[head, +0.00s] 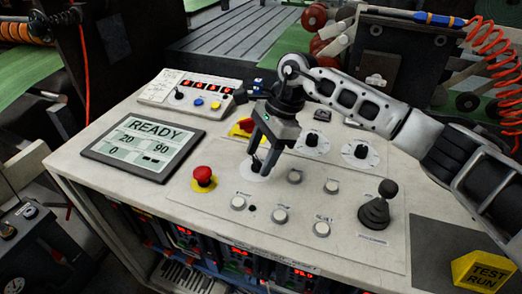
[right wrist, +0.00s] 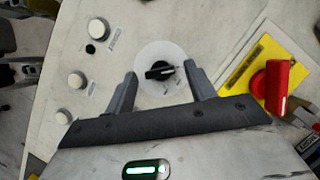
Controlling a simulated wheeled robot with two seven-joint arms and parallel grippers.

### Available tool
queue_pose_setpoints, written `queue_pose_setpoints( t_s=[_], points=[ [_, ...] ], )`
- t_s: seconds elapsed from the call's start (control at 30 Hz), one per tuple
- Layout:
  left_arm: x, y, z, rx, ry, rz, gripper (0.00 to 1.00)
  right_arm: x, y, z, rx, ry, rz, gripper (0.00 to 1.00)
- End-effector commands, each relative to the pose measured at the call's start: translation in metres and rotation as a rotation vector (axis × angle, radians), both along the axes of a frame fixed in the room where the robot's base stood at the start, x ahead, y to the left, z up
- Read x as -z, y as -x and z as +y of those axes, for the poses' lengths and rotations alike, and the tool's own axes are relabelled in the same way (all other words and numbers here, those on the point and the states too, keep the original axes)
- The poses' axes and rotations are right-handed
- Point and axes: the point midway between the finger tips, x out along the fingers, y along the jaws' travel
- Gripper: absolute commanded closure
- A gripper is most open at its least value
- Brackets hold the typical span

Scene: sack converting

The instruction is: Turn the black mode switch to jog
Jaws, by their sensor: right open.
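The black mode switch (right wrist: 160,71) is a small knob with a white mark on a pale round plate (right wrist: 163,85) in the right wrist view. In the head view the plate (head: 259,165) shows, with the knob mostly hidden behind my right gripper. My right gripper (head: 262,166) points down over the switch. In the right wrist view its two fingers (right wrist: 162,76) are apart, one on either side of the knob, with gaps between. I cannot tell how deep the fingertips reach. The switch's position lettering is not readable. My left gripper is not in view.
A red mushroom button (head: 203,177) stands left of the switch, and a red handle on a yellow plate (right wrist: 275,88) is close by. Several white buttons (head: 280,214) and a black joystick (head: 376,208) are on the panel. A screen (head: 145,146) reads READY.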

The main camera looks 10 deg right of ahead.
Motion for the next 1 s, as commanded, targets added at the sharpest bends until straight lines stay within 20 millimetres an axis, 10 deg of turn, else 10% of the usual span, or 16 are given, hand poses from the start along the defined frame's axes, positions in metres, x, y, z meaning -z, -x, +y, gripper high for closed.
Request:
queue_pose_setpoints(
  t_s=[0.17,0.33,1.0],
  points=[
    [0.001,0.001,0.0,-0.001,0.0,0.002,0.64,0.0,0.0,0.0,0.0,0.0,0.0,0.45],
    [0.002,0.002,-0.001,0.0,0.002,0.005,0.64,0.0,0.0,0.0,0.0,0.0,0.001,0.9],
    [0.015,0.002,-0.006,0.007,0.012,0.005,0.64,0.002,0.003,0.0,0.24,-0.002,-0.002,0.9]
  ],
)
